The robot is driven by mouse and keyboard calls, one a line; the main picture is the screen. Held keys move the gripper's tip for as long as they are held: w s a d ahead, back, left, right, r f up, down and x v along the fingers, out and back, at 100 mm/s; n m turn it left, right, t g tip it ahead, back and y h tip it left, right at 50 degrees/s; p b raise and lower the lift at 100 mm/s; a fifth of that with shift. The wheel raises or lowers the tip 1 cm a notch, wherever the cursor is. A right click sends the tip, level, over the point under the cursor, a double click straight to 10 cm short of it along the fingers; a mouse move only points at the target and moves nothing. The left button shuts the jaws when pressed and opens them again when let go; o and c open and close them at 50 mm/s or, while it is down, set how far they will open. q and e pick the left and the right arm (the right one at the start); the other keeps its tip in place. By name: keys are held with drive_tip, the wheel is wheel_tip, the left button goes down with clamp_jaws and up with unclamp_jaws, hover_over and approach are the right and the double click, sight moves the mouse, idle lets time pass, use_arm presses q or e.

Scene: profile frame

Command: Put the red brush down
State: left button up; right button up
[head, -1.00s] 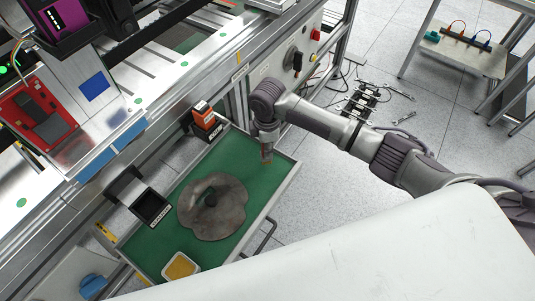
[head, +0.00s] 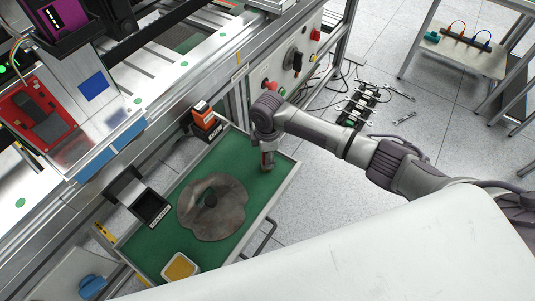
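I cannot make out a red brush in the head view. My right gripper (head: 267,161) points down over the right part of the green-lined tray (head: 262,188), near its right rim. The gripper is small and seen from above, so I cannot tell whether its fingers are open or shut, or whether they hold anything. My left gripper is not in view.
A grey, round-lobed piece (head: 228,222) lies mid-tray. An orange-and-black box (head: 204,117) stands at the back, a black bin (head: 150,206) at the left, a yellow-filled white dish (head: 180,268) at the front. Green surface is bare around my gripper.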

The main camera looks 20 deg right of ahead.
wheel_tip(320, 180, up, 12)
drive_tip(key=shift+r+p, duration=0.25)
drive_tip(key=shift+p, duration=0.3)
idle(0.3)
